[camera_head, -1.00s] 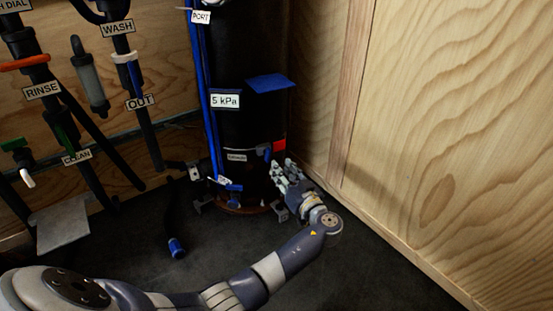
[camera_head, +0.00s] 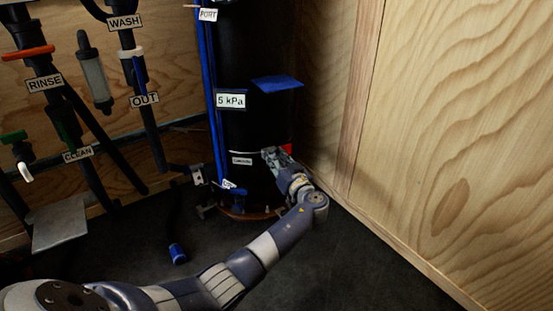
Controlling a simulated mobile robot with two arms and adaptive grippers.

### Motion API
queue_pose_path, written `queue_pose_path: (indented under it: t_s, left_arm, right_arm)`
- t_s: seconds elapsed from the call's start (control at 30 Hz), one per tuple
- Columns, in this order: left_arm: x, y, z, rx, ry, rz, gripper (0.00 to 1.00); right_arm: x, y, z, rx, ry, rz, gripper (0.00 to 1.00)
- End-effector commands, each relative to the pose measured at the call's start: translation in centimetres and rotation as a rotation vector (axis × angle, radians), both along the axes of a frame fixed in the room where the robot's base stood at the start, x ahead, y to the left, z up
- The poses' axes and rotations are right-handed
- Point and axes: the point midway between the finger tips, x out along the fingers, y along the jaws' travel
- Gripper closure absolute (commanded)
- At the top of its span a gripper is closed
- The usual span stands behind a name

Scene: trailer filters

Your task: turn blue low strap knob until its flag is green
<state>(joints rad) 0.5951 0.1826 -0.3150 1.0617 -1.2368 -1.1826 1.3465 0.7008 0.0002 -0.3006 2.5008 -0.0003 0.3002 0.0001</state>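A tall black filter cylinder (camera_head: 250,125) stands in the back corner, with a thin strap low around it and a small white label (camera_head: 242,161) on the strap. A red flag (camera_head: 287,149) shows at the strap's right, partly behind my gripper. My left gripper (camera_head: 270,153) is up against the cylinder's lower right front, at the strap beside the flag. Its fingers cover the place of the low strap knob, so I cannot see the knob. I cannot tell whether the fingers are open or shut on it. My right gripper is out of view.
A blue flap (camera_head: 277,84) sticks out from the cylinder higher up. Blue tubes (camera_head: 212,110) run down its left side. A blue-ended hose (camera_head: 177,252) lies on the dark floor. A wooden wall (camera_head: 450,140) stands close on the right.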

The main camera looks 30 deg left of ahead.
Motion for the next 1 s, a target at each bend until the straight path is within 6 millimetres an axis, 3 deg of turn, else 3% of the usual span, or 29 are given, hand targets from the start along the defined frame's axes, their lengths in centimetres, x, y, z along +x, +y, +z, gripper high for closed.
queue_pose_path:
  t_s: [0.47, 1.0]
  left_arm:
    - [0.02, -0.09, -0.04, 0.023, 0.035, 0.0, 1.0]
    - [0.38, -0.33, -0.17, 0.205, 0.321, 0.0, 1.0]
  right_arm:
    - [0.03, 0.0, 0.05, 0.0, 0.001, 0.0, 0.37]
    - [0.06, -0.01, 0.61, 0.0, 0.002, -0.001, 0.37]
